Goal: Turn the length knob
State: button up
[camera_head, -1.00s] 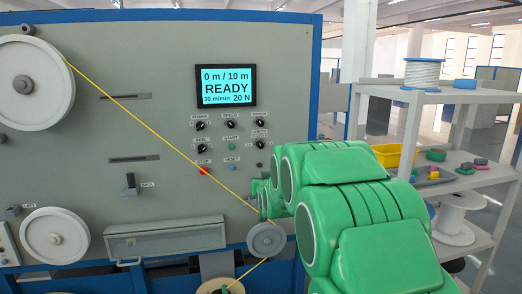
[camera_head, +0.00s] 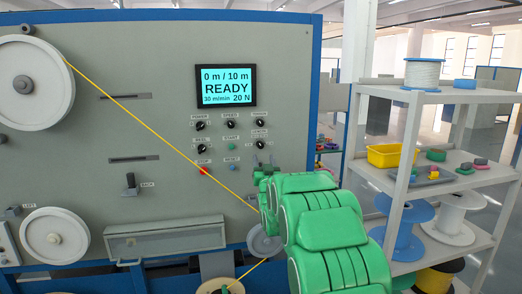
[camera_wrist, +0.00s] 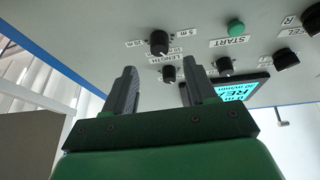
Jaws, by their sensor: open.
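The length knob (camera_head: 260,145) is a black round knob at the lower right of the panel's knob group. In the wrist view the length knob (camera_wrist: 158,42) has a white pointer mark and labels such as "5 m" and "20 m" around it. My gripper (camera_wrist: 158,82) is open and empty, with its two grey fingers apart and pointing toward the panel. The knob appears beyond the fingertips, between their lines, and the fingers look apart from it. In the head view my gripper (camera_head: 265,164) is just below the knob, partly hidden by my green wrist.
Another black knob (camera_wrist: 169,73) appears between the fingers in the wrist view. The green START button (camera_head: 230,139), blue button (camera_head: 231,167) and red STOP button (camera_head: 203,171) are nearby. A yellow cable (camera_head: 150,127) crosses the panel to a small pulley (camera_head: 264,243). Shelves (camera_head: 440,97) stand right.

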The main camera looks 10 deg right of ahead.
aim_at(261, 147)
jog(key=shift+x, duration=3.65)
jog(key=shift+f, duration=0.1)
jog(key=c, duration=1)
jog(key=shift+c, duration=0.2)
